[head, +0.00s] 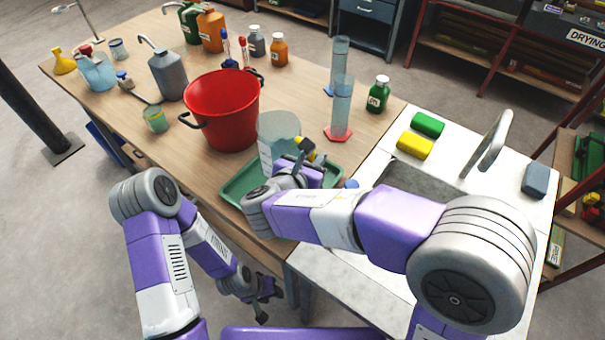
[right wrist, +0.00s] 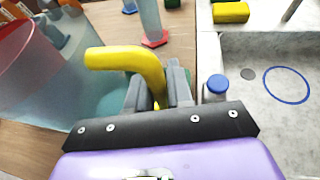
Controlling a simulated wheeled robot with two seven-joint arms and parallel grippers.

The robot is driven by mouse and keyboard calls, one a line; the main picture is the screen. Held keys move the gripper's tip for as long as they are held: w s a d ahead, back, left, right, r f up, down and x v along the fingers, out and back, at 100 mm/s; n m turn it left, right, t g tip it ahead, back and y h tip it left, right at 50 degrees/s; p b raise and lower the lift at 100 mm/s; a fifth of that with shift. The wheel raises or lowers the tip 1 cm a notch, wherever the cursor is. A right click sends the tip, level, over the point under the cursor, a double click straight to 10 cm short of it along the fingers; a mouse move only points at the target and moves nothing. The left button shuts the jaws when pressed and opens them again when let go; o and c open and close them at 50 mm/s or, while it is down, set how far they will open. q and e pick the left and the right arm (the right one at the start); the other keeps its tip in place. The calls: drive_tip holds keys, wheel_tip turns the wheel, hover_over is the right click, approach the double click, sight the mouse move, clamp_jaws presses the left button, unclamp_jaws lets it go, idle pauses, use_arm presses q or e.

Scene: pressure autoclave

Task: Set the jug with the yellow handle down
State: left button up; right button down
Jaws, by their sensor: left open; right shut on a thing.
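The clear jug (head: 278,138) is upright at the tray's far left side in the head view. Its yellow handle (head: 307,148) faces right, toward the sink. My right gripper (head: 300,162) is shut on this handle. The right wrist view shows the yellow handle (right wrist: 125,58) running down between the fingers (right wrist: 158,95), with the jug's clear wall (right wrist: 75,90) to the left. The green tray (head: 233,190) lies below. My arm hides the jug's base, so I cannot tell whether it touches the tray. My left gripper (head: 264,300) is open and empty, low beside the table's front edge.
A red bucket (head: 222,112) stands just left of the jug. Measuring cylinders (head: 342,105) stand behind it. A blue-capped item (right wrist: 217,85) is right of my right gripper. The sink (head: 400,185) is at the right. Bottles crowd the table's far left.

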drive_tip(key=shift+f+b, duration=1.2)
drive_tip(key=shift+f, duration=2.1)
drive_tip(key=shift+f, duration=0.2)
drive_tip(key=c, duration=1)
unclamp_jaws()
drive_tip(key=shift+r, duration=0.15)
